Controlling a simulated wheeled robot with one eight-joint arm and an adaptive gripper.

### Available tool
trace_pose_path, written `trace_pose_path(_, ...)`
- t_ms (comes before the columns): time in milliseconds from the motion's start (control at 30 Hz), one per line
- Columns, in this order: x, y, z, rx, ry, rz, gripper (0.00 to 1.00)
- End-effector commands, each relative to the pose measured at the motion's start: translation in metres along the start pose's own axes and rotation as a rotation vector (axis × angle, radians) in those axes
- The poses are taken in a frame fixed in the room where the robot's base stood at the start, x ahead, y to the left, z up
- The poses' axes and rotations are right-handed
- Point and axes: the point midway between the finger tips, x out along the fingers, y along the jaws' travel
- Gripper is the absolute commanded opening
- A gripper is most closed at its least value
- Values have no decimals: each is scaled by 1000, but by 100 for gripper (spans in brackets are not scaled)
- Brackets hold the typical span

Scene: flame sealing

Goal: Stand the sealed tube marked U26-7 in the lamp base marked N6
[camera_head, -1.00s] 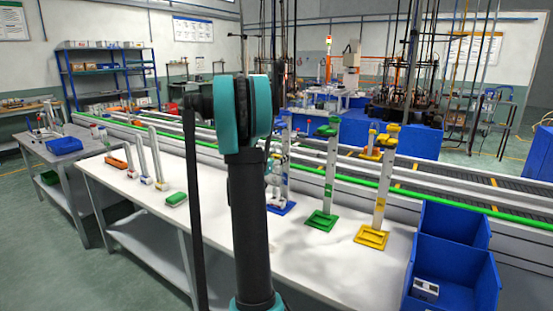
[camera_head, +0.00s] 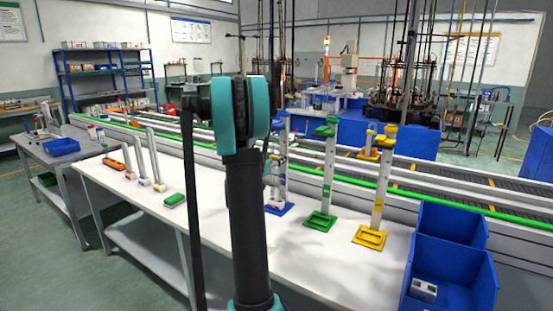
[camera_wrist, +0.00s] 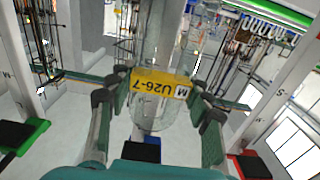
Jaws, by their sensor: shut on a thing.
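In the wrist view my gripper (camera_wrist: 159,83) is shut on a clear glass tube (camera_wrist: 152,115) with a rounded end. The tube's yellow label (camera_wrist: 160,84) reads U26-7, upside down in the picture. Beyond the tube's end is a blue base (camera_wrist: 142,150) with a dark pad; I cannot tell whether they touch. A green base (camera_wrist: 35,128) is at left and a red one (camera_wrist: 247,158) at right. No N6 marking is legible. In the head view my arm hides most of the gripper.
Tall posts with blue (camera_head: 279,209), green (camera_head: 320,222) and yellow (camera_head: 369,236) feet stand on the white table (camera_head: 300,260). Blue bins (camera_head: 452,262) are at right. A green block (camera_head: 173,200) and small posts (camera_head: 154,158) are at left. The front of the table is clear.

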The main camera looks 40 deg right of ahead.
Motion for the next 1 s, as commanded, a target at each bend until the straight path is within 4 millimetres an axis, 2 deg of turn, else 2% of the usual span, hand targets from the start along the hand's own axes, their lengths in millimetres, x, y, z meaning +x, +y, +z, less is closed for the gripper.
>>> trace_pose_path(1000,0,0,8,0,0,0,20)
